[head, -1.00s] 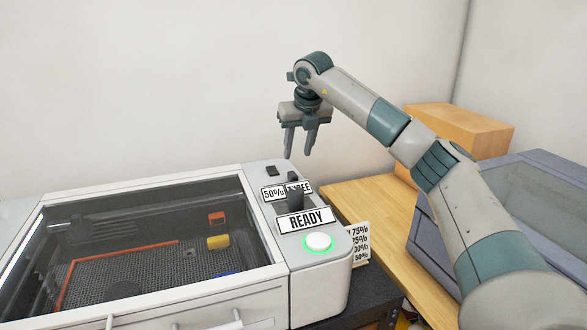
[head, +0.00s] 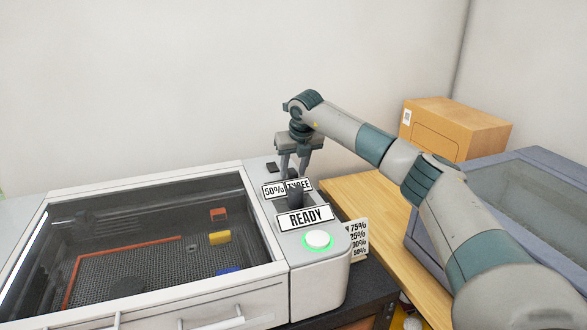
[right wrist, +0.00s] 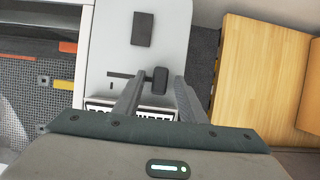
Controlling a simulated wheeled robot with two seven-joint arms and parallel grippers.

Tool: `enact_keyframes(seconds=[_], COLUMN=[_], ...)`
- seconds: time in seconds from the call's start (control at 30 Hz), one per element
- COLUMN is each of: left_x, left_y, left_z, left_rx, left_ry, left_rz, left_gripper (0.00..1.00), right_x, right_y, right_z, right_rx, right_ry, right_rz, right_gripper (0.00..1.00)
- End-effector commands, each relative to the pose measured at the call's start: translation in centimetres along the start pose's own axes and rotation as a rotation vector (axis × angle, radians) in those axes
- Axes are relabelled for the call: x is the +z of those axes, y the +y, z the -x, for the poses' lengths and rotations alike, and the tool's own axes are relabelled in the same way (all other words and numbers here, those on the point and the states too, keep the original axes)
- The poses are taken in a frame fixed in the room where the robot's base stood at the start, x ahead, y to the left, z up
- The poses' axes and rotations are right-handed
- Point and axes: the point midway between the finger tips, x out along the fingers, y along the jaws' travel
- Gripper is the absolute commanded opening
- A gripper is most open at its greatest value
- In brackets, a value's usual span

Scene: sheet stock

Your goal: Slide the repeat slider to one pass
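The repeat slider's dark knob (right wrist: 160,80) sits at the right end of a short slot in the machine's pale control panel. It also shows in the head view (head: 293,174), behind a label reading "THREE" (head: 301,186). My right gripper (head: 293,170) points down over this knob. In the right wrist view my right gripper (right wrist: 157,86) is open, one finger on each side of the knob, with a gap to each. The right finger looks nearer. I cannot tell how far down the fingertips reach. My left gripper is not in view.
A "50%" label (head: 274,190), a dark upright lever (head: 295,199), a READY sign (head: 304,219) and a green-ringed button (head: 318,240) crowd the panel. A glass-lidded bed (head: 130,250) lies left. A cardboard box (head: 455,137) stands behind right on a wooden surface.

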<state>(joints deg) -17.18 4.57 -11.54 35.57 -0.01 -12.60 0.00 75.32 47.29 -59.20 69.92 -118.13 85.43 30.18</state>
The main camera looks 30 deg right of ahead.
Motion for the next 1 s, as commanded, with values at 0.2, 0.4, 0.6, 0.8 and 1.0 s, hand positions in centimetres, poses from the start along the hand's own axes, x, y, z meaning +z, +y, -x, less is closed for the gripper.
enact_keyframes(seconds=[0.2,0.4,0.6,0.8,1.0], left_x=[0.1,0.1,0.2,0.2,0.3], left_y=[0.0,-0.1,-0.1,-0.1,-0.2], left_z=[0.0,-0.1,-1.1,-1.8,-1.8], left_rx=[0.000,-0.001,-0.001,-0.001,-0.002], left_ry=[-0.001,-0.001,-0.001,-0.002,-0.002], left_rz=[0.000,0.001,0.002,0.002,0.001], left_gripper=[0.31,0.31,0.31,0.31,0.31], right_x=[0.0,0.0,0.0,0.1,0.1], right_y=[0.0,0.5,4.3,8.1,8.6], right_z=[0.0,0.0,-0.2,0.0,0.1], right_rx=[0.000,0.001,0.004,0.002,0.003], right_ry=[0.000,-0.001,-0.001,-0.002,-0.002], right_rz=[0.000,0.001,0.003,0.001,0.000], right_gripper=[0.00,0.00,0.00,0.00,0.00])
